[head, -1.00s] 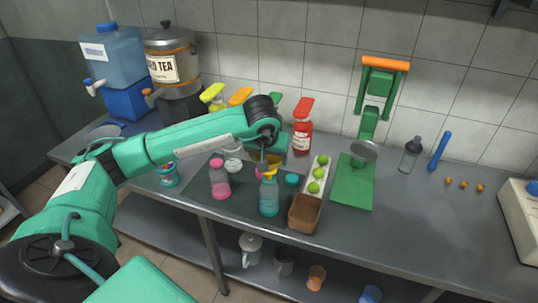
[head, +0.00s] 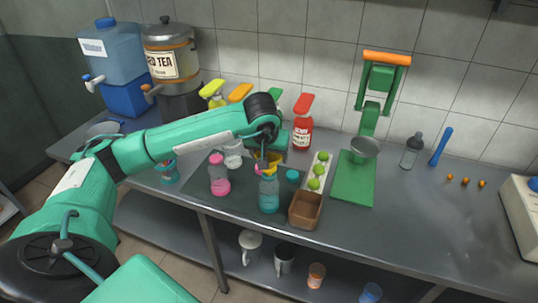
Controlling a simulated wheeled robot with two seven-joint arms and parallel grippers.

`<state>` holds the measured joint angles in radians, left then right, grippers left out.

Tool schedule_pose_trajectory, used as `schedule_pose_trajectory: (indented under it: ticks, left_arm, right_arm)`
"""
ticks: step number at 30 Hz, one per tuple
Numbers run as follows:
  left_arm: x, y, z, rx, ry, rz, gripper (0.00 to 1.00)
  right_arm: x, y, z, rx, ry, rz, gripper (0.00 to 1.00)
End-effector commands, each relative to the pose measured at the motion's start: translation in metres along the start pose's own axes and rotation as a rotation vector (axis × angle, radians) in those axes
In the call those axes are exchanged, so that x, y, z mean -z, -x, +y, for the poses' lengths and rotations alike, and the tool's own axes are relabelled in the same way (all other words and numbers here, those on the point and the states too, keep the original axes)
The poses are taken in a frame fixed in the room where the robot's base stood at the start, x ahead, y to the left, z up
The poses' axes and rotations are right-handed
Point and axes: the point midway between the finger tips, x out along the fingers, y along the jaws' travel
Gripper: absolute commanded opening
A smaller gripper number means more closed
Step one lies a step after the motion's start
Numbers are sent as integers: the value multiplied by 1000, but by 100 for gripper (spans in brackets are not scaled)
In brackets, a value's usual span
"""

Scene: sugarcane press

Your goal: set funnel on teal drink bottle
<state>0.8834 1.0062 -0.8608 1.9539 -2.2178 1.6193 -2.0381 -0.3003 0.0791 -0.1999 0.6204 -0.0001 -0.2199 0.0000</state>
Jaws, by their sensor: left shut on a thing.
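The teal drink bottle (head: 269,196) stands upright near the counter's front edge, its mouth upward. My left gripper (head: 268,153) is just above and behind its top, shut on the yellow funnel (head: 267,168). The funnel is small in view and partly hidden by the gripper. Its lower end is at the bottle's mouth, but I cannot tell whether it is inside, touching or just above or behind it. My right gripper is not in view.
A pink bottle (head: 219,178) stands to the left and a teal cap (head: 292,175) to the right. A brown box (head: 305,210) stands close by, before a white tray of limes (head: 319,160). A green press (head: 380,90) stands further right. The counter's right front is clear.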

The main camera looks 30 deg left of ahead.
Motion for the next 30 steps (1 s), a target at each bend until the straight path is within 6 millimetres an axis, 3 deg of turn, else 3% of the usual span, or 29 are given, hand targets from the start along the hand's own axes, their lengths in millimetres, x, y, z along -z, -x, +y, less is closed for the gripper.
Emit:
schedule_pose_trajectory:
  ticks: [5, 6, 9, 23, 30]
  left_arm:
    - [0, 0, 0, 0, 0, 0, 49]
    - [0, 0, 0, 0, 0, 0, 78]
    - [0, 0, 0, 0, 0, 0, 96]
    - [0, 0, 0, 0, 0, 0, 100]
    - [4, 10, 0, -1, 0, 1, 100]
  right_arm:
    - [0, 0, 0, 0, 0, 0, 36]
    - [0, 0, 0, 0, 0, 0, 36]
    - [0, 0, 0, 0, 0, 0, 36]
    - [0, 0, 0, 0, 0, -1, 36]
    - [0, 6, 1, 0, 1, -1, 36]
